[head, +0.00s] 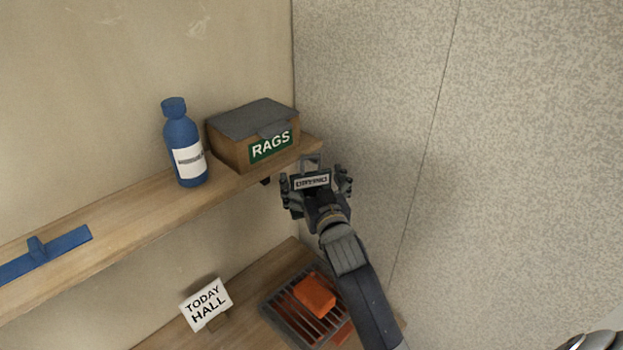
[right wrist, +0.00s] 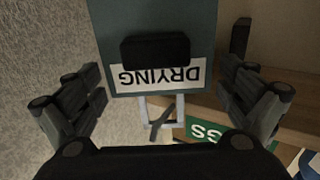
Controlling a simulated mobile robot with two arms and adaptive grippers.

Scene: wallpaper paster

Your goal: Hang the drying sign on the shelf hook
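The drying sign (head: 312,181) is a small dark plate with a white DRYING label and a grey loop on top. It is at the right end of the upper shelf, and shows upside down in the right wrist view (right wrist: 185,77). A dark block stands out from its face. A dark slanted piece, apparently the shelf hook (right wrist: 160,122), crosses the loop; whether it bears the sign's weight I cannot tell. My right gripper (head: 316,186) is open, its fingers spread on both sides of the sign with visible gaps in the right wrist view (right wrist: 170,105).
The upper shelf (head: 130,230) holds a RAGS box (head: 236,145), a blue bottle (head: 184,145) and a blue T-shaped tool (head: 45,252). Below are a TODAY HALL card (head: 206,304) and a rack with an orange block (head: 315,294). A patterned wall (head: 520,150) stands close right.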

